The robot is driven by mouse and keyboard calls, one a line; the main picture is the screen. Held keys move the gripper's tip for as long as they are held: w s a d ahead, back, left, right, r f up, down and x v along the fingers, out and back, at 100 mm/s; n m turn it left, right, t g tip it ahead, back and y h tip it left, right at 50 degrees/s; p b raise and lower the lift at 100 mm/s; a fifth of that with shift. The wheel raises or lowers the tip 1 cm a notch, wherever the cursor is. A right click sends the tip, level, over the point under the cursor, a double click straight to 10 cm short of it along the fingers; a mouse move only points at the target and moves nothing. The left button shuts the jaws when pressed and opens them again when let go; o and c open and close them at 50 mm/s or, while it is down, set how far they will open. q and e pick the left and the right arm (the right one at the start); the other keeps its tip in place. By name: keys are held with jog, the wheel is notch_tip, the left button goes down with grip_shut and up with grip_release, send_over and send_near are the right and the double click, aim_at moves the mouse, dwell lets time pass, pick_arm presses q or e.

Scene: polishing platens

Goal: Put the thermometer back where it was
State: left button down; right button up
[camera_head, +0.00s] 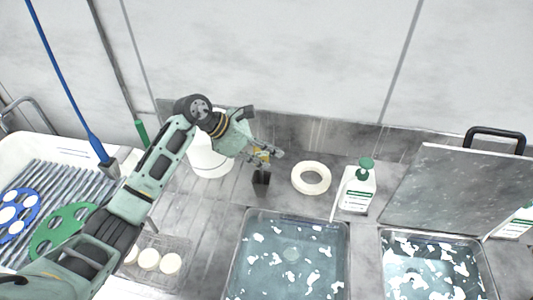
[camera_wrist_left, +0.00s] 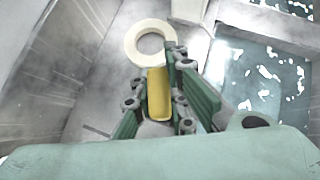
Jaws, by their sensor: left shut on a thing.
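The thermometer (camera_head: 264,156) shows as a small yellow body between the fingers of my left gripper (camera_head: 265,152). In the left wrist view the yellow thermometer (camera_wrist_left: 158,94) lies lengthwise between the green finger pads of the left gripper (camera_wrist_left: 160,85), which is shut on it. A small black block-like holder (camera_head: 261,178) is on the grey counter directly below the gripper in the head view. I cannot tell whether the thermometer touches it or sits in it. The fingers partly hide the thermometer. My right gripper is not in view.
A white ring (camera_head: 311,179) lies right of the holder; a white bucket (camera_head: 209,160) stands left. Two water basins (camera_head: 238,262) (camera_head: 384,262) are in front. A pump bottle (camera_head: 356,190) and a tilted grey lid (camera_head: 455,190) are at right. White discs (camera_head: 149,259) sit in a rack.

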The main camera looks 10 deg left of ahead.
pick_arm(q)
jog(key=shift+f, duration=0.55)
jog(key=shift+f+b, duration=0.25)
jog(key=shift+b, duration=0.05)
jog(key=c, duration=2)
grip_release()
jog(key=shift+r, duration=0.1)
jog(key=shift+c, duration=0.2)
jog(key=o, duration=0.3)
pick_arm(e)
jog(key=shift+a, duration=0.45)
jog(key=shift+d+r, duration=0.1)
